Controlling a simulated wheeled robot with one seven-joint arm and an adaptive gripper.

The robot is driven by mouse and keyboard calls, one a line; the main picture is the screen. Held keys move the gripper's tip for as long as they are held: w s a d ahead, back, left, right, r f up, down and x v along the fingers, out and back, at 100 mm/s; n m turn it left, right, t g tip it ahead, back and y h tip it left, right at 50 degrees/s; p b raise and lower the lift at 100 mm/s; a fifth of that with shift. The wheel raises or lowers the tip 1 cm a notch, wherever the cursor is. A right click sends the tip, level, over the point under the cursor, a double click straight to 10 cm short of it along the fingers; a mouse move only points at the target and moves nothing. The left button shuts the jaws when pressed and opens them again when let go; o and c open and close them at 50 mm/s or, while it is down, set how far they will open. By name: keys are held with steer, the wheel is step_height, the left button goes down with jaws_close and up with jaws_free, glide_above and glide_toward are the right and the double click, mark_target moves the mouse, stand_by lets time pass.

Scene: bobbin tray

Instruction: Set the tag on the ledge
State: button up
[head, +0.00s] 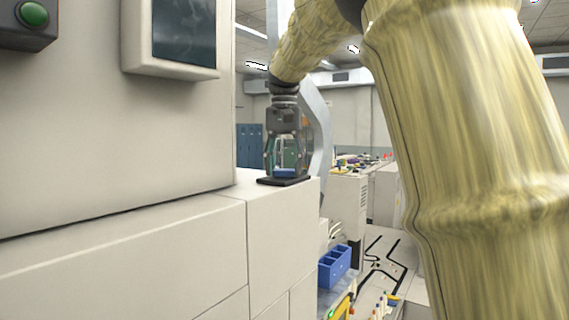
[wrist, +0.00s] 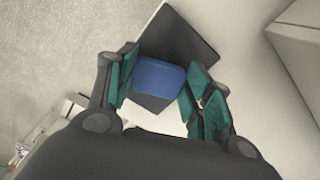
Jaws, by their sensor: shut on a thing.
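The tag appears to be the small blue block (wrist: 158,77) between my fingers; it also shows low in the gripper in the head view (head: 285,172). My gripper (head: 285,165) points down over the ledge (head: 250,186), shut on the block, with its green-padded fingers on either side in the wrist view (wrist: 158,82). Directly under the block is a flat dark square plate (wrist: 180,40), which lies at the ledge's far right corner in the head view (head: 270,181). I cannot tell whether block and plate are joined or only touching.
A pale machine wall (head: 120,130) with a screen (head: 184,32) rises left of the ledge. The ledge ends just right of the plate. Beyond and below are a blue bin (head: 334,266) and a cluttered bench (head: 350,165). The ledge top in front of the plate is clear.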

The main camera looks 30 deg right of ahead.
mark_target(285, 170)
steer(key=shift+s+d, duration=0.1)
steer(key=o, duration=0.9)
steer(key=shift+f, duration=0.1)
steer(key=shift+c, duration=0.2)
step_height(285, 170, up, 12)
steer(key=b, duration=0.3)
stand_by(0.4)
